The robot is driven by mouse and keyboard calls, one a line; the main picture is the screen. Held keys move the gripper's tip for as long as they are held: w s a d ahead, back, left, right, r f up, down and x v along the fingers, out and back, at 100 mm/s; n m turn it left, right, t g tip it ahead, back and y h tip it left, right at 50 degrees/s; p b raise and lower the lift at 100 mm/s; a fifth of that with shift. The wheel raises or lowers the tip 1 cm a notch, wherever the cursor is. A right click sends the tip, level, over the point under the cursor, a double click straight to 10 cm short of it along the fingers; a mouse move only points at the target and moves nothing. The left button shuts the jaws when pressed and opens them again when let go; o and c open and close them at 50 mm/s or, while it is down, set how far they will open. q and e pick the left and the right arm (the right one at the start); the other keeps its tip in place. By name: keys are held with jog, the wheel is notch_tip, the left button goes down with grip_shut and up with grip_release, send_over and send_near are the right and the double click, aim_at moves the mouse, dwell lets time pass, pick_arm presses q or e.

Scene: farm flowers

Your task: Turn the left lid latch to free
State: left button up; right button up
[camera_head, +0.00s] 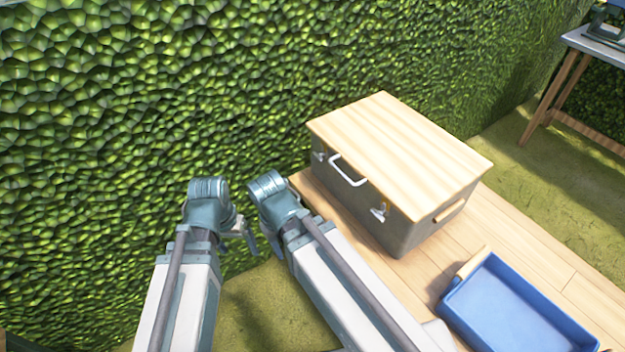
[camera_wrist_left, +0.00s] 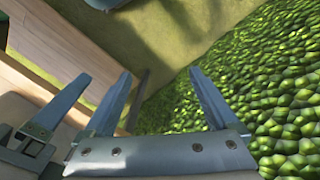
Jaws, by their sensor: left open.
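A grey box (camera_head: 370,205) with a pale wooden lid (camera_head: 400,145) stands on a wooden deck. Its left latch (camera_head: 319,156) is a small metal piece under the lid's edge, left of a white handle (camera_head: 347,172). A right latch (camera_head: 380,213) sits near the front corner. My left gripper (camera_head: 248,237) is left of the box, apart from it. In the left wrist view its two fingers (camera_wrist_left: 160,73) are spread and empty. My right arm's wrist (camera_head: 268,190) is between the left gripper and the box; its fingers are mostly hidden. A metal finger beside mine (camera_wrist_left: 58,110) seems to be the right gripper's.
A blue tray (camera_head: 500,305) lies on the deck in front of the box. A tall green hedge (camera_head: 150,90) runs close behind both arms and the box. A table (camera_head: 600,45) stands at the far right. Grass lies below and left of the deck.

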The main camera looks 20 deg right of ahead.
pick_arm(q)
jog(key=w+d+f+m+h+b, duration=0.2)
jog(key=w+d+f+h+b, duration=0.1)
jog(key=f+b, duration=0.3)
jog(key=m+t+h+b, duration=0.6)
jog(key=m+h+b, duration=0.2)
jog(key=h, duration=0.5)
send_near(316, 157)
jog(key=x, duration=0.9)
pick_arm(e)
notch_tip(316, 157, down, 17)
jog(key=shift+d+f, duration=0.1)
pick_arm(q)
jog(key=c, duration=1.4)
